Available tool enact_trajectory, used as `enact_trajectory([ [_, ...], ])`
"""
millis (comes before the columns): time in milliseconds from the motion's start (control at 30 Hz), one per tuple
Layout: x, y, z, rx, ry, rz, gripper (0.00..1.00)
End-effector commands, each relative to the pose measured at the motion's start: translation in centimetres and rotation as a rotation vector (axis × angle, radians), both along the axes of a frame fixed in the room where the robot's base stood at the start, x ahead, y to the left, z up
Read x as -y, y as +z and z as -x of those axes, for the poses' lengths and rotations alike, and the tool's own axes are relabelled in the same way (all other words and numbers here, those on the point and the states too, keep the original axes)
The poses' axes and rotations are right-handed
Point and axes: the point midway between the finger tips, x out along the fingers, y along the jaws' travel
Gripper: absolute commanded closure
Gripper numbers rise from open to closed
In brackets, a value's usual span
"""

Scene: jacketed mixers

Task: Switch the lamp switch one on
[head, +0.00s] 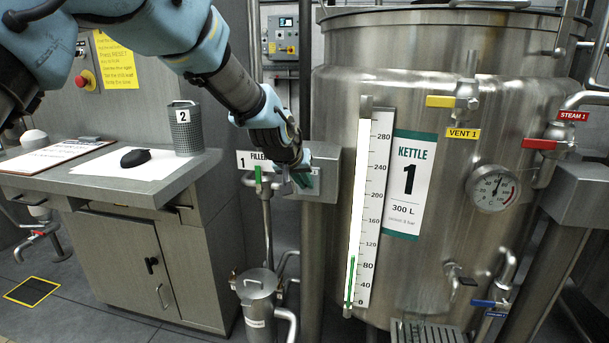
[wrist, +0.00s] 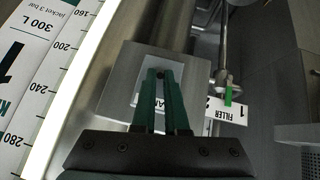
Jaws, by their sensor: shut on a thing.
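The lamp switch is on a grey metal box (head: 325,180) fixed beside kettle one; the box also fills the middle of the wrist view (wrist: 118,88). A pale label plate shows on its face, its lettering partly covered by my fingers. My gripper (head: 303,178) is at the left part of the box. In the wrist view my green fingers (wrist: 163,78) reach to the plate and are shut on the small dark switch lever between their tips. The lever is mostly hidden, so I cannot tell its position.
Kettle one (head: 440,220) stands to the right with a level gauge (head: 362,200). A filler label (head: 252,161) and a green-handled valve (head: 258,180) are close left of the box. A desk (head: 120,185) stands further left.

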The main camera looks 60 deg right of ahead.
Motion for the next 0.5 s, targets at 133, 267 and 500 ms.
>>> enact_trajectory([
  [133, 0.05, 0.06, -0.22, -0.003, 0.003, -0.013, 1.00],
  [267, 0.03, -0.02, -0.23, -0.003, 0.003, -0.016, 1.00],
  [500, 0.03, -0.02, -0.24, -0.003, 0.003, -0.016, 0.88],
])
